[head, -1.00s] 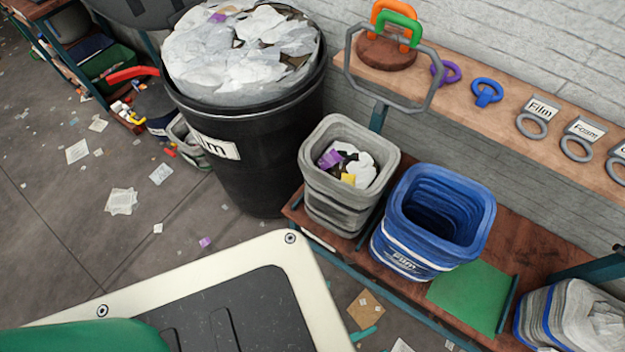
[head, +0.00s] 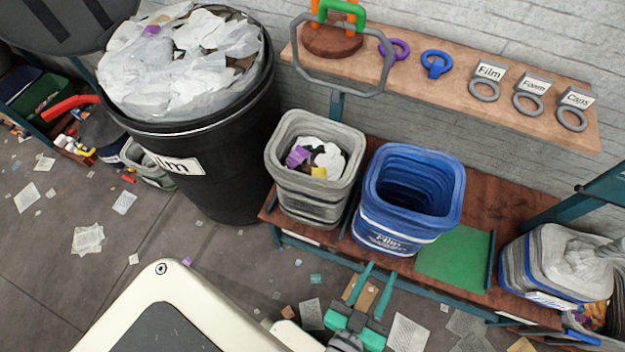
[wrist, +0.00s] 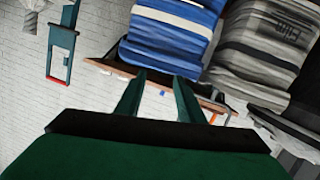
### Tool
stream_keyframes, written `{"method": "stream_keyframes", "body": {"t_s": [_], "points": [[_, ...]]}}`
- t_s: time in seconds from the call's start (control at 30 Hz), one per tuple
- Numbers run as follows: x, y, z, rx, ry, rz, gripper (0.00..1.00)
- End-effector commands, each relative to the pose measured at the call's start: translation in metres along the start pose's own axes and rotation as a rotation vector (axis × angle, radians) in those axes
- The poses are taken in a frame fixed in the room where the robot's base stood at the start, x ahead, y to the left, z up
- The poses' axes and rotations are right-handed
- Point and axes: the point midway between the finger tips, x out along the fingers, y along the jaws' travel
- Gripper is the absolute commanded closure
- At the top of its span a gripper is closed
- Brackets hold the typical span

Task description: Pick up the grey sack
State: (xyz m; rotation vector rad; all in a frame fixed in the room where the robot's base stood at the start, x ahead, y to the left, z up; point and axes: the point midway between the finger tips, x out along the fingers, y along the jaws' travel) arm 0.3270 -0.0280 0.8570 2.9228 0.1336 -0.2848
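A grey, square-mouthed sack (head: 285,202) stands open on the low brown shelf in the head view, with white, purple and yellow scraps inside. A grey striped sack (wrist: 262,45), apparently the same one, shows upside down at the upper right of the wrist view. Another grey sack (head: 535,262), with a bunched pale top, stands at the right end of the shelf. I cannot tell which one the task means. My gripper (head: 378,272) is open and empty, in front of the shelf and below the blue sack (head: 385,232). Its two fingers (wrist: 160,78) are apart in the wrist view.
A black bin (head: 225,165) heaped with pale film stands left of the shelf. A green panel (head: 455,258) lies right of the blue sack. An upper wooden rack (head: 440,100) carries rings and labels. Paper scraps litter the floor.

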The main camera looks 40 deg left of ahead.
Motion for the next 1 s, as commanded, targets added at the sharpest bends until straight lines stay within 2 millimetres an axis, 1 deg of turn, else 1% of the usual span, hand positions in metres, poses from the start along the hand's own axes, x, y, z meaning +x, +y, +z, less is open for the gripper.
{"method": "stream_keyframes", "body": {"t_s": [0.03,0.17,0.2,0.27,0.3,0.37,0.4,0.47,0.5,0.57,0.6,0.7,0.9,1.0], "points": [[0.02,0.006,-0.008,-0.03,0.021,-0.001,0.65],[0.066,0.022,-0.027,-0.089,0.049,0.019,0.65],[0.08,0.027,-0.034,-0.103,0.058,0.03,0.65],[0.1,0.034,-0.047,-0.119,0.073,0.049,0.65],[0.113,0.038,-0.056,-0.125,0.082,0.063,0.65],[0.132,0.044,-0.071,-0.13,0.097,0.088,0.65],[0.144,0.048,-0.081,-0.132,0.107,0.106,0.65],[0.161,0.054,-0.098,-0.127,0.122,0.134,0.65],[0.172,0.057,-0.11,-0.12,0.132,0.155,0.65],[0.187,0.061,-0.126,-0.104,0.145,0.186,0.65],[0.196,0.065,-0.138,-0.089,0.153,0.209,0.65],[0.216,0.071,-0.167,-0.042,0.17,0.266,0.65],[0.244,0.079,-0.215,0.103,0.181,0.377,0.65],[0.254,0.078,-0.233,0.196,0.171,0.428,0.65]]}}
